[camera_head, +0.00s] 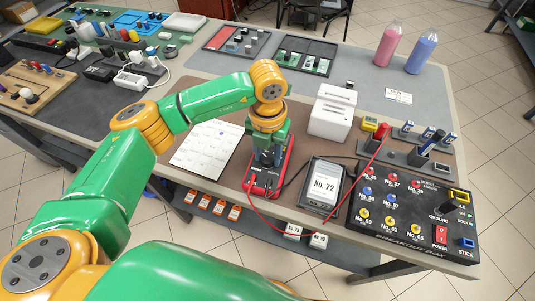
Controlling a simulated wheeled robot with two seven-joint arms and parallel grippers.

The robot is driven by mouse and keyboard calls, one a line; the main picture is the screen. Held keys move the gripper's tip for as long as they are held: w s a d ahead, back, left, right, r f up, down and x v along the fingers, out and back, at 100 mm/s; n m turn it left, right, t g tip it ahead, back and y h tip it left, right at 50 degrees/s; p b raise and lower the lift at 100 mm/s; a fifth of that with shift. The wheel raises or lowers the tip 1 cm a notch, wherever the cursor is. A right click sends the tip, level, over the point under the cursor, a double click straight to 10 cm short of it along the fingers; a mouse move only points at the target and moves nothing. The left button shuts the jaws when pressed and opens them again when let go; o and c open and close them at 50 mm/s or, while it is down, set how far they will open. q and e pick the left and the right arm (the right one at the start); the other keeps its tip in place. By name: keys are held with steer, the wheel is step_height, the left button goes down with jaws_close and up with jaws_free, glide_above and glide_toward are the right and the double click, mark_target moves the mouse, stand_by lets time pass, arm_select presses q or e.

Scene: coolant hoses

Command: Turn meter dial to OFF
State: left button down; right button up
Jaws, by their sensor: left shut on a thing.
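A red lead (257,213) runs from the meter's lower end. My right gripper is not in view.
A white gridded sheet (207,146) lies left of the meter. The No. 72 unit (322,187) stands close to its right, then the black breakout box (405,235) with coloured sockets. A white printer-like box (332,112) stands behind. Bottles (388,47) are far back.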

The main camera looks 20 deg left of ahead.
mark_target(267, 158)
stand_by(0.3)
arm_select(q)
steer(key=shift+c, duration=2)
jaws_free()
step_height(267, 158, up, 7)
steer(key=shift+r+b, duration=0.1)
steer(key=shift+b, duration=0.55)
